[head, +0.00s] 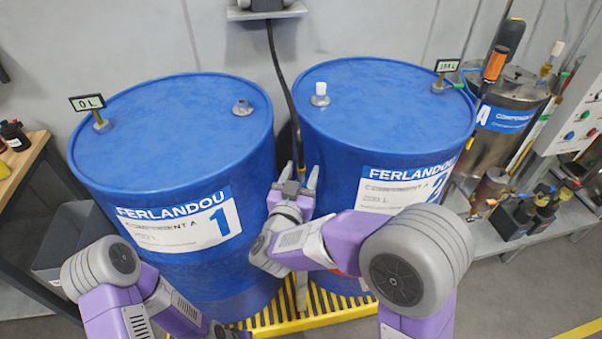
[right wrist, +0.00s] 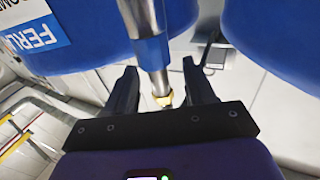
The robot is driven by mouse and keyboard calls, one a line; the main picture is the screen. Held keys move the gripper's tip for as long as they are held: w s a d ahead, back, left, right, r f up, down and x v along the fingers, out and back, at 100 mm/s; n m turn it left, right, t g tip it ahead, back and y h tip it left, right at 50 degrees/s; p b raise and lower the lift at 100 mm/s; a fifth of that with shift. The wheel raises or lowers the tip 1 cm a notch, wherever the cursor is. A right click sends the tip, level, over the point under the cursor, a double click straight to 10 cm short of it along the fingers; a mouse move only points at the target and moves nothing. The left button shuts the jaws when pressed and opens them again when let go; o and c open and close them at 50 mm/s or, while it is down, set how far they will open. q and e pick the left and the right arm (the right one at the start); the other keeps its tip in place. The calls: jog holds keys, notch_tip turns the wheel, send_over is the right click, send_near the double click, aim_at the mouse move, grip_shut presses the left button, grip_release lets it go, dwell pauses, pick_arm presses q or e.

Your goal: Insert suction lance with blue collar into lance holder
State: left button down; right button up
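The suction lance shows in the right wrist view as a steel tube with a blue collar (right wrist: 151,50) and a brass-coloured end fitting (right wrist: 163,98). In the head view its black hose (head: 283,85) runs down between the two drums to a brass fitting (head: 301,170). My right gripper (head: 301,168) is at the gap between the drums. In the right wrist view its fingers (right wrist: 161,85) are apart, with the lance between them and gaps at both sides. I cannot make out the lance holder for certain. My left gripper is out of view below the head picture.
Blue drum 1 (head: 170,130) has a bung opening (head: 242,107) and a "0 L" sign (head: 87,102). Blue drum 2 (head: 400,110) has a white cap (head: 320,88). A yellow grate (head: 330,305) lies under them. A steel tank (head: 510,115) stands at right, a grey bin (head: 70,240) at left.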

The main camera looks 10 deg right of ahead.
jog(key=p+v, duration=0.1)
jog(key=v, duration=0.6)
jog(key=shift+s, duration=0.25)
jog(key=shift+a, duration=0.1)
dwell(0.4)
